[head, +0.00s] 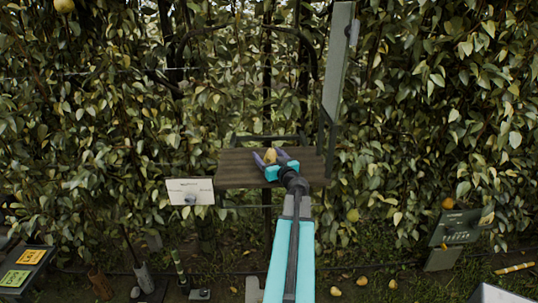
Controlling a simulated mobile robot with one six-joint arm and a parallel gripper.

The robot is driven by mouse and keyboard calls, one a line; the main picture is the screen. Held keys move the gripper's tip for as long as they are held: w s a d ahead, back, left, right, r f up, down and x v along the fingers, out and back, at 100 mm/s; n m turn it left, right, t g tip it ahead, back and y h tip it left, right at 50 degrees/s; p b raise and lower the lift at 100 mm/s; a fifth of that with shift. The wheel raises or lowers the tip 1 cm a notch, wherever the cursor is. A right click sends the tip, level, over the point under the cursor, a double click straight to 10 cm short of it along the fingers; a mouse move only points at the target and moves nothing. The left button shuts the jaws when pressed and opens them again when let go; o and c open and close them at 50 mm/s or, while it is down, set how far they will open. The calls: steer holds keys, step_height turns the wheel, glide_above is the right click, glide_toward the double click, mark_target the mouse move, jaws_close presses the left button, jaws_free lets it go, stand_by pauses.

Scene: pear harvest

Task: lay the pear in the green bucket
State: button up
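A yellow pear (270,156) shows at the dark wooden shelf (235,175) in the middle of the view. My gripper (267,157) is over the shelf with its purple fingers spread on either side of the pear. I cannot tell whether the fingers touch the pear, or whether it rests on the shelf or is held above it. I see no green bucket in this view.
Dense foliage stands behind the shelf. An upright grey panel (337,62) rises at the shelf's right, and a white sign (190,191) is at its left. Posts stand at lower left, a dark sign (455,228) at right. Several fallen pears lie on the ground.

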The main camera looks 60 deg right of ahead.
steer(key=shift+r, duration=0.1)
steer(key=shift+b+v, duration=1)
steer(key=shift+v, duration=4.95)
steer(key=shift+d, duration=0.2)
